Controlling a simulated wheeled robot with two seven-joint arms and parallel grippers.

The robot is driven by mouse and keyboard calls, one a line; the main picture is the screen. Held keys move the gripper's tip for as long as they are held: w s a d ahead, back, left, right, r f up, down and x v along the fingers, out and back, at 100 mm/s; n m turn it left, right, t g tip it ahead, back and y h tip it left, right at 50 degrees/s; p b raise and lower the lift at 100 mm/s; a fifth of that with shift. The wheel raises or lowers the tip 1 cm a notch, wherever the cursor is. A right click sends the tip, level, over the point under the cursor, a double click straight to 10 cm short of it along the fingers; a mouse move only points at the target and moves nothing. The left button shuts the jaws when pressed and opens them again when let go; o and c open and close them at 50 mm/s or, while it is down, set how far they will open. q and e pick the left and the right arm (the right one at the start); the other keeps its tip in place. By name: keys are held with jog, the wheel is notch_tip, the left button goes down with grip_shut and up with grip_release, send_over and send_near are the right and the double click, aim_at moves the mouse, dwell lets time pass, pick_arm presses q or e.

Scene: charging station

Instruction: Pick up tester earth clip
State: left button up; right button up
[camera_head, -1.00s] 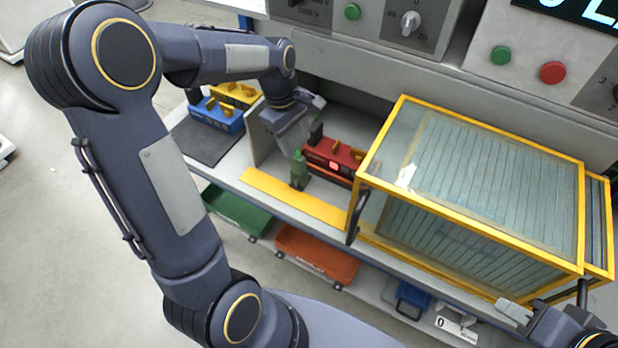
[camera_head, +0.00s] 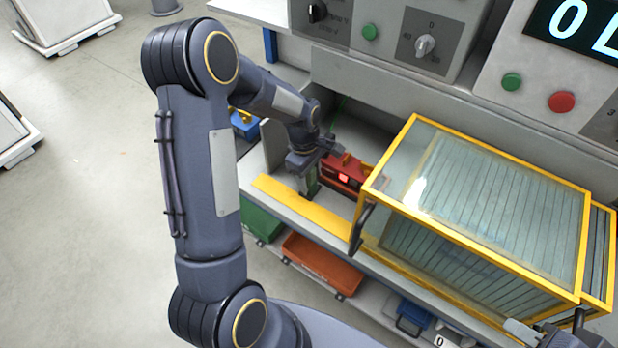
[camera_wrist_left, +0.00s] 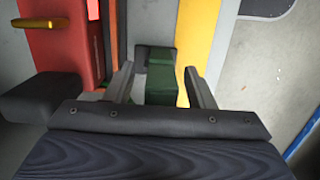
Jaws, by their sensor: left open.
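The green earth clip (camera_head: 313,184) stands on the bench between the red tester and the yellow strip, mostly hidden by my left gripper in the head view. My left gripper (camera_head: 308,176) is open and points down over it. In the left wrist view, the green clip (camera_wrist_left: 160,80) shows between the two grey fingers (camera_wrist_left: 160,90), with small gaps at its sides. The red tester (camera_head: 345,172) lies just beside it and also fills the upper left of the wrist view (camera_wrist_left: 62,50). My right gripper (camera_head: 550,330) is only partly in view at the bottom right corner.
A yellow-framed glass cage (camera_head: 480,205) stands to the right of the tester. The yellow strip (camera_head: 305,208) runs along the bench's front edge. An orange bin (camera_head: 322,265) and a green bin (camera_head: 262,222) sit below. A grey panel with buttons rises behind.

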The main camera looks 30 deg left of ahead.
pick_arm(q)
grip_shut()
jog(key=shift+r, duration=0.1)
